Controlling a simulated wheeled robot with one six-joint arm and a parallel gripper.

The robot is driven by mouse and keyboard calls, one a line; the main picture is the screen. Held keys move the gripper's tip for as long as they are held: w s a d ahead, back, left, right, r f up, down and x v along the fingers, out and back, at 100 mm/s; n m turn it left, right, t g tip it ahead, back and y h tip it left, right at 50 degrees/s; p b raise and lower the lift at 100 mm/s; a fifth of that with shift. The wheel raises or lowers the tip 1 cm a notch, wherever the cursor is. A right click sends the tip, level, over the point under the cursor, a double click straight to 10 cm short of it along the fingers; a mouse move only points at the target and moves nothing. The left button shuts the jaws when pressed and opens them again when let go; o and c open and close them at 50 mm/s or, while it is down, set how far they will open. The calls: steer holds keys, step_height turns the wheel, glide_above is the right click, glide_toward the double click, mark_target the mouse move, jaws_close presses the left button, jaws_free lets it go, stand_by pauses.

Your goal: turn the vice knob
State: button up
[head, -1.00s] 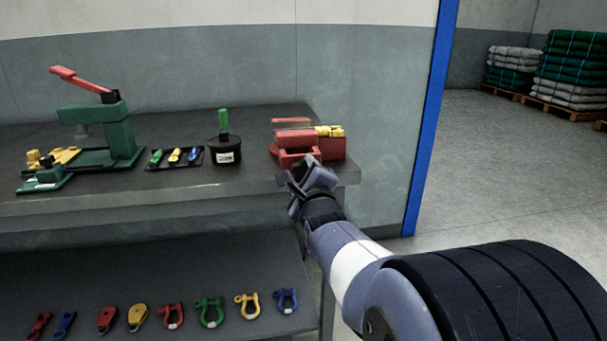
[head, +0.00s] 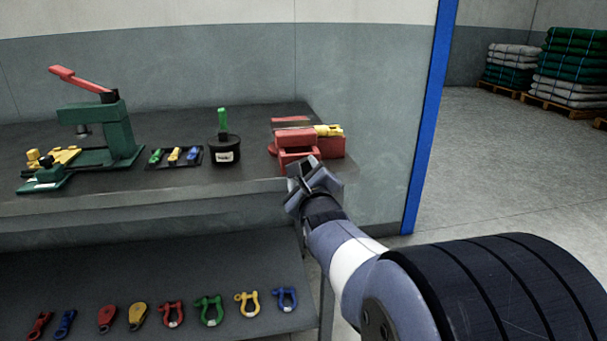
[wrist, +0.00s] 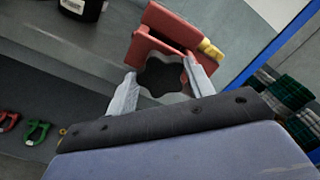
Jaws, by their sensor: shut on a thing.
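The red vice (head: 308,140) stands at the right end of the grey workbench, with a yellow piece (head: 329,130) at its top. In the wrist view the vice (wrist: 172,32) is just beyond my fingers. The dark, lobed vice knob (wrist: 163,77) is on the vice's near side. My gripper (wrist: 161,82) has one finger on each side of the knob and is shut on it. In the head view my gripper (head: 303,180) is at the front of the vice by the bench edge, and it hides the knob.
A black pot (head: 224,150) with a green handle stands left of the vice on the workbench (head: 190,184). A green press (head: 112,130) with a red lever is farther left. The lower shelf (head: 170,265) holds several coloured shackles. A blue post (head: 430,120) rises at the right.

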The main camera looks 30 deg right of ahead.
steer(key=shift+f+m, duration=0.3)
stand_by(1.7)
stand_by(0.4)
steer(key=o, duration=1)
steer(key=shift+r, duration=0.2)
steer(key=shift+s, duration=0.15)
steer(key=shift+p+v, duration=0.95)
steer(key=shift+v, duration=4.35)
